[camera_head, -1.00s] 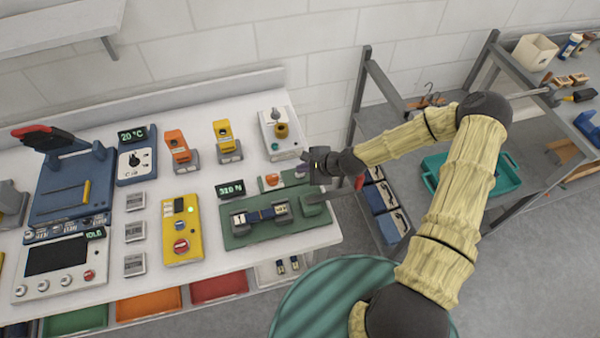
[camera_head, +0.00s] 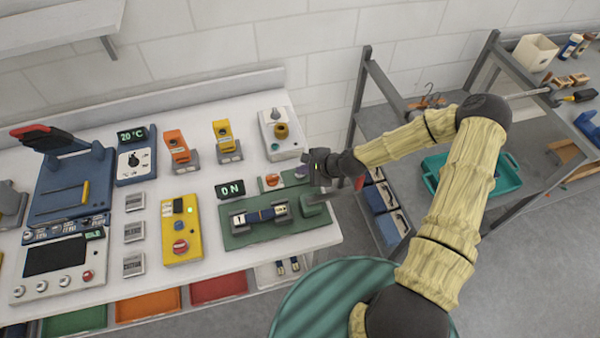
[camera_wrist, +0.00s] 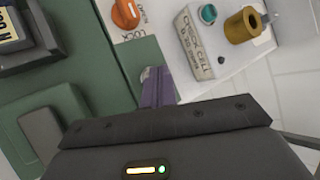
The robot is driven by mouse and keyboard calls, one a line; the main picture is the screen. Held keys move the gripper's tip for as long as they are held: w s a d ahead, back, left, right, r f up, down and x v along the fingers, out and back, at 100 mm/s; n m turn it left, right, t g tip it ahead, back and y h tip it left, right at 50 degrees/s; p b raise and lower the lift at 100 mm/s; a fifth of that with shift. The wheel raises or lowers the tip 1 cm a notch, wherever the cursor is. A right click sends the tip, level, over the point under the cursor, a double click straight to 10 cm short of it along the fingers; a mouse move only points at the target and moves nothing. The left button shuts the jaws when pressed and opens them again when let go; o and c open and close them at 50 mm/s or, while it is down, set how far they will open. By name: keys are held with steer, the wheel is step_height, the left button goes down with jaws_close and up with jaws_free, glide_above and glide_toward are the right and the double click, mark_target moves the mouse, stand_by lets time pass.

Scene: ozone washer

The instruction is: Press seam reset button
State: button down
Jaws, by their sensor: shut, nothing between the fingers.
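The green seam tester (camera_head: 240,238) stands at the right end of the white bench, with two clamps (camera_head: 260,215) and a display (camera_head: 230,189) that reads 0 N. My gripper (camera_head: 300,172) is shut and empty, low over this panel to the right of the knob. In the wrist view its purple fingers (camera_wrist: 158,75) reach a small grey round piece beside the LOCK label. I cannot tell which part is the reset button, or whether the fingertips touch it.
A white box (camera_head: 282,135) with a brass cylinder and a teal button stands behind the tester. A yellow control box (camera_head: 182,228) is to its left. Orange and yellow devices stand further back. The bench ends just right of the tester.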

stand_by(0.5)
steer(key=shift+r+p, duration=0.6)
steer(key=shift+r, duration=0.2)
steer(key=shift+r+p, duration=1.9)
steer(key=shift+r, duration=0.65)
steer(key=s+d+r+n+g+h+b, duration=0.2)
steer(key=s+d+r+n+h+b, duration=0.5)
steer(key=s+d+r+n, duration=0.7)
steer(key=s+r+n, duration=0.1)
steer(key=s, duration=0.3)
steer(key=shift+d+r+h, duration=0.15)
steer(key=shift+r+h, duration=0.05)
steer(key=shift+h, duration=0.2)
